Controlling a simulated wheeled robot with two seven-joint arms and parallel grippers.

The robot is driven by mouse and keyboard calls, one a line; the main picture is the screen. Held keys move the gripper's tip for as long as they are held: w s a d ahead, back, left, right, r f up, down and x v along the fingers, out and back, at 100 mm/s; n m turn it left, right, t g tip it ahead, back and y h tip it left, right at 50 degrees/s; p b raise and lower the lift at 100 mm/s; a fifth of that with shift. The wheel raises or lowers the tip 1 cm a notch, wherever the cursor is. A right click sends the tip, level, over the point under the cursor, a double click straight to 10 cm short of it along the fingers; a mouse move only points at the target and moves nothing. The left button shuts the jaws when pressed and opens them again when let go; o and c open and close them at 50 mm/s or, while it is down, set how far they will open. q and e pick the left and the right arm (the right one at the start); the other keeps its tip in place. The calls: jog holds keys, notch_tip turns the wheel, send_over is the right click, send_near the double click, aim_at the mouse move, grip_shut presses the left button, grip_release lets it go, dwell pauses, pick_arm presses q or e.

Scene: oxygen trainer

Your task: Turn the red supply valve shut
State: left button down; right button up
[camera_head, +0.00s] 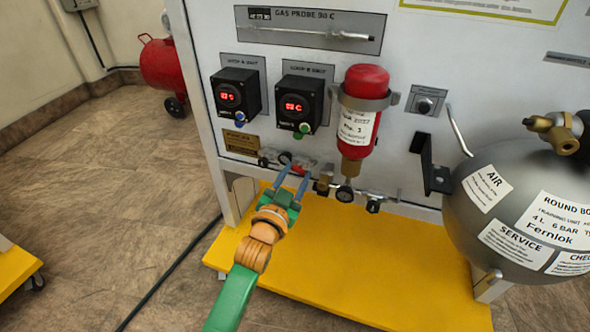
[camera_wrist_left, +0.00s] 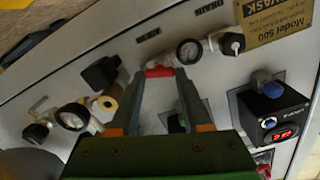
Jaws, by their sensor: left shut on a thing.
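The red supply valve (camera_wrist_left: 160,72) sits low on the panel, and its handle shows between the tips of my left gripper (camera_wrist_left: 165,74) in the left wrist view. In the head view a bit of the red valve (camera_head: 285,158) shows just beyond the fingertips of my left gripper (camera_head: 294,172), which reaches in from below. The left gripper is shut on the handle; the fingers hide part of the valve. The handle looks crosswise between the fingertips. My right gripper is in neither view.
A red cylinder (camera_head: 364,105) hangs on the panel to the right. A grey round tank (camera_head: 520,195) stands at far right. Gauges, including one (camera_wrist_left: 189,51), and a black knob (camera_wrist_left: 231,43) sit close to the valve. A yellow base (camera_head: 350,250) lies below.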

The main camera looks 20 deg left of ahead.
pick_arm(q)
jog(key=m+p, duration=0.3)
jog(key=m, duration=0.2)
jog(key=shift+r, duration=0.1)
jog(key=shift+d+m, duration=0.1)
jog(key=shift+m, duration=0.4)
jog(key=m+p, duration=0.1)
jog(key=m, duration=0.2)
jog(key=shift+f+m, duration=0.15)
jog(key=shift+m, duration=1.1)
jog(key=shift+f+m, duration=0.1)
jog(key=shift+m, duration=1.15)
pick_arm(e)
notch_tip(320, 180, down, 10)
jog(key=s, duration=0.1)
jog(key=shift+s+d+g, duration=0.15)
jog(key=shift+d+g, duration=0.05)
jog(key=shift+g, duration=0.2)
pick_arm(q)
jog(key=shift+c, duration=1.8)
grip_release()
